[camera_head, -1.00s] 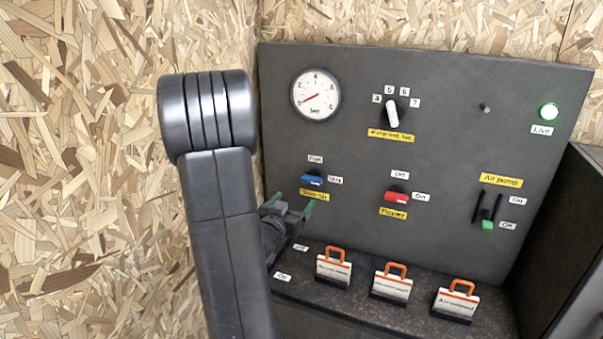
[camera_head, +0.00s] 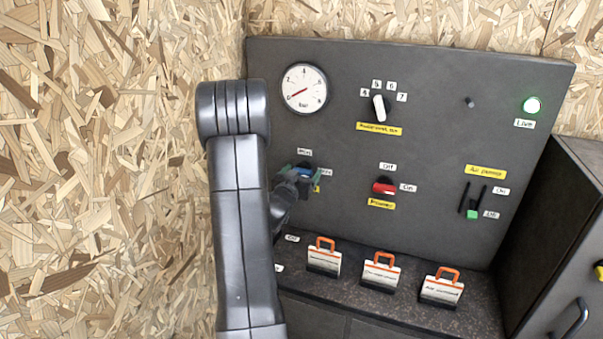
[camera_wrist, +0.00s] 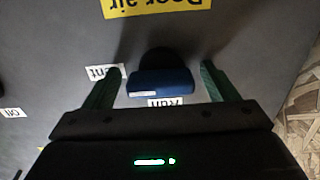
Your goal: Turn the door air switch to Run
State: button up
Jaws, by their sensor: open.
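The door air switch is a blue knob, seen in the wrist view (camera_wrist: 163,83) and partly hidden by my gripper in the head view (camera_head: 304,168). It lies crosswise, its white-marked end toward the Vent label (camera_wrist: 103,72). The Run label (camera_wrist: 166,102) is at its side in the wrist view, and above it in the head view (camera_head: 305,153). My gripper (camera_wrist: 160,70) is open, with one green finger on each side of the knob and a visible gap to each. It also shows at the switch in the head view (camera_head: 298,178).
A red power switch (camera_head: 384,187) is to the right, then a green-tipped air pump lever (camera_head: 472,213). A pressure gauge (camera_head: 304,90) and a white-pointer dial (camera_head: 379,107) are above. Several orange-handled tags (camera_head: 381,272) stand on the ledge below. A chipboard wall (camera_head: 120,170) is at the left.

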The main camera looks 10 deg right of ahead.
jog(key=c, duration=1)
jog(key=shift+n, duration=0.4)
jog(key=n, duration=0.3)
jog(key=shift+n, duration=0.3)
jog(key=n, duration=0.4)
jog(key=shift+r+n, duration=0.1)
jog(key=shift+n, duration=0.2)
jog(key=n+p, duration=0.2)
jog(key=n, duration=0.3)
jog(key=shift+a+n+p, duration=0.1)
jog(key=shift+n+p, duration=0.4)
jog(key=shift+n, duration=1.5)
